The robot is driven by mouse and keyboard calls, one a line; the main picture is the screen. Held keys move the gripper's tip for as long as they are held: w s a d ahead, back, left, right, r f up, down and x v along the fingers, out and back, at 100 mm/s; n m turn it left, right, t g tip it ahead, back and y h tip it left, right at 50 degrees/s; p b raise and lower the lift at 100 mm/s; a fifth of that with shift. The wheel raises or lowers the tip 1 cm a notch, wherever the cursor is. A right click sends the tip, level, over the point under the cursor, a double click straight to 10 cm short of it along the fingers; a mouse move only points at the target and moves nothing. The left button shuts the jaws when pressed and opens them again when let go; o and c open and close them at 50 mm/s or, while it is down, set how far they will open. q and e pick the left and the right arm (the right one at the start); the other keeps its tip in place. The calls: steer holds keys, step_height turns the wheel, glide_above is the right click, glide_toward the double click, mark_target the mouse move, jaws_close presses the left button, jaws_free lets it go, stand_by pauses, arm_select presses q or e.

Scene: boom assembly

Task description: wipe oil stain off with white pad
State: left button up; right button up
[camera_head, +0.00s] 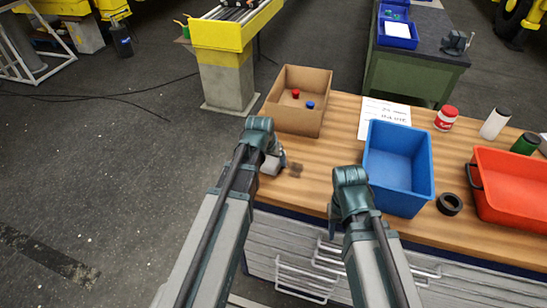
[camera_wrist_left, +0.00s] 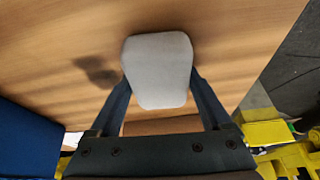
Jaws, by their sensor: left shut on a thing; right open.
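A white pad (camera_wrist_left: 158,70) is held between the two fingers of my left gripper (camera_wrist_left: 163,92), low over the wooden table. In the head view the pad (camera_head: 270,167) shows partly below my left gripper (camera_head: 277,156), near the table's left edge. The dark oil stain (camera_head: 296,170) lies on the wood just right of the pad. In the left wrist view the stain (camera_wrist_left: 97,71) shows as a dark smudge left of the pad, apart from it. I cannot tell whether the pad touches the wood. My right gripper (camera_head: 332,215) is open, mostly hidden by its arm, left of the blue bin.
A cardboard box (camera_head: 283,117) with a red and a blue item stands behind the stain. A blue bin (camera_head: 418,193) stands to the right, with a black ring (camera_head: 449,204) and a red tote (camera_head: 516,210) beyond. A paper sheet (camera_head: 367,122) lies behind the bin.

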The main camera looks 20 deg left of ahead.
mark_target(272, 167)
arm_select(q)
steer(key=shift+s+f, duration=0.15)
steer(key=shift+s, duration=1.65)
steer(key=shift+d, duration=1.6)
steer(key=shift+w, duration=0.1)
steer(key=shift+w, duration=1.75)
steer(key=shift+w, duration=0.1)
